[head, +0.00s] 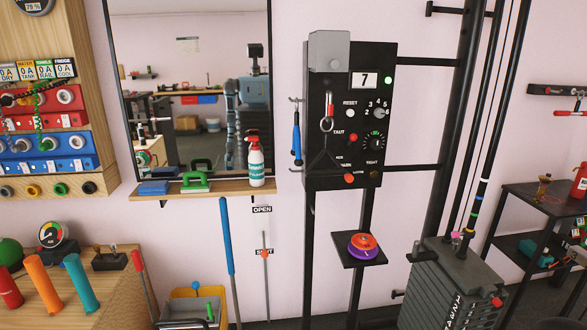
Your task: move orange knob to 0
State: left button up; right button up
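Several orange-red knobs show, and I cannot tell which one the task means. On the black panel (330,95), one orange knob (353,137) sits beside a dark dial (375,142), and another orange knob (349,178) is at the bottom edge. A small orange knob (264,254) sits on a thin upright rod between an OPEN label (262,209) and a lower label. A round orange-red piece (362,241) rests on a purple one on a small black shelf. Neither gripper is in view.
A wall shelf (220,188) holds a spray bottle (255,162) and a green-handled tool (195,182) below a mirror (190,90). A weight stack (455,290) stands at lower right. Coloured cylinders (80,284) stand on a wooden bench at lower left.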

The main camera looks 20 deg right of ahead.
aim_at(349, 177)
jog(key=u, duration=0.05)
jog(key=i, duration=1.45)
jog(key=z, duration=0.35)
